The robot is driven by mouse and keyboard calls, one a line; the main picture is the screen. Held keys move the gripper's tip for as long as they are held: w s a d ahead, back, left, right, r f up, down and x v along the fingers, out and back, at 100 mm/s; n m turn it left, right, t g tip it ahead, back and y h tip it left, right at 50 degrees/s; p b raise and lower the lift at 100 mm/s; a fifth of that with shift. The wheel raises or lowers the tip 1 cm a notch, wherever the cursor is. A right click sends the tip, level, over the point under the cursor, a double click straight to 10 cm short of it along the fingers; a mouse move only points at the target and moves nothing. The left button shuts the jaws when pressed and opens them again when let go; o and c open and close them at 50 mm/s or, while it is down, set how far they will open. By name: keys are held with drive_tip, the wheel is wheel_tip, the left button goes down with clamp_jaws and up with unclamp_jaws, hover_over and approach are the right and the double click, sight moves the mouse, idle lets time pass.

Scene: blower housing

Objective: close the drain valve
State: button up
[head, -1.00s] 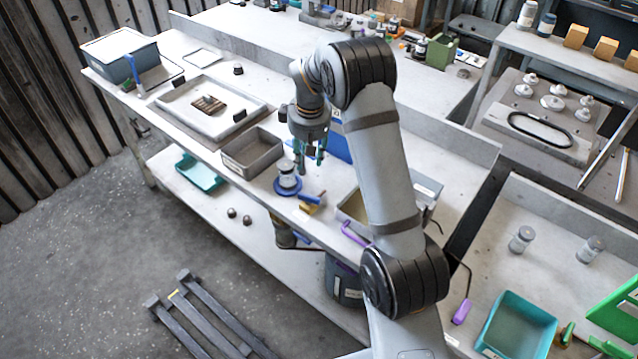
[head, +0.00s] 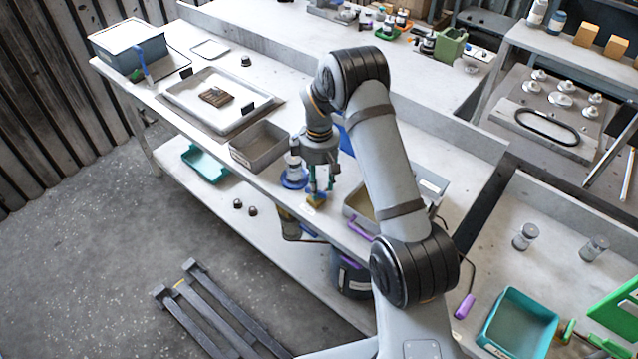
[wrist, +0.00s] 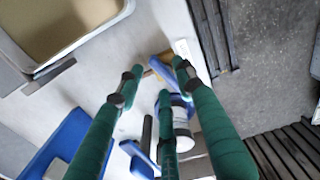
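The drain valve (head: 316,201), a small brass body with a blue lever, sits at the front edge of the bench. In the wrist view its brass and blue parts (wrist: 154,71) show between and just beyond the fingertips. My gripper (head: 320,187) is directly above the valve, pointing down, with its green fingers spread. In the wrist view my gripper (wrist: 157,78) is open with nothing held. The fingers partly hide the valve, so I cannot tell the lever's exact angle or whether a finger touches it.
A white cylinder on a blue round base (head: 293,180) stands close left of my gripper. A grey bin (head: 258,146) lies further left. A tan-bottomed tray (head: 352,212) with a purple handle (head: 360,232) is close right. A dark bucket (head: 350,278) stands below the bench edge.

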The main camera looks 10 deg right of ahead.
drive_tip(key=shift+a+f, duration=0.1)
drive_tip(key=shift+f, duration=0.5)
drive_tip(key=c, duration=0.4)
clamp_jaws()
